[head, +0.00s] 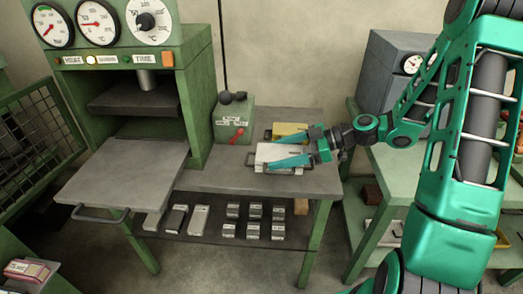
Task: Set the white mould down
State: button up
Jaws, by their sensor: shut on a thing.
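The white mould (284,153) is a pale, flat block at the right end of the grey-topped bench (215,181). My gripper (283,158) reaches in from the right, with its teal fingers along the mould. It is shut on the mould. The mould is at or just above the bench top; I cannot tell whether it touches. The fingers hide part of it.
A yellow mould (290,131) lies just behind the white one. A green control box (233,120) with a red lever stands to the left. The green press (140,75) has a grey plate (125,175) out front. The bench front is clear.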

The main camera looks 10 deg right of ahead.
jog(key=d, duration=0.1)
jog(key=d+f, duration=0.2)
jog(key=d, duration=0.1)
jog(key=shift+w+f, duration=0.2)
jog(key=shift+w, duration=0.15)
jog(key=shift+f, duration=2)
jog(key=o, duration=2.1)
jog(key=shift+d+f, duration=0.1)
jog(key=shift+f, duration=0.05)
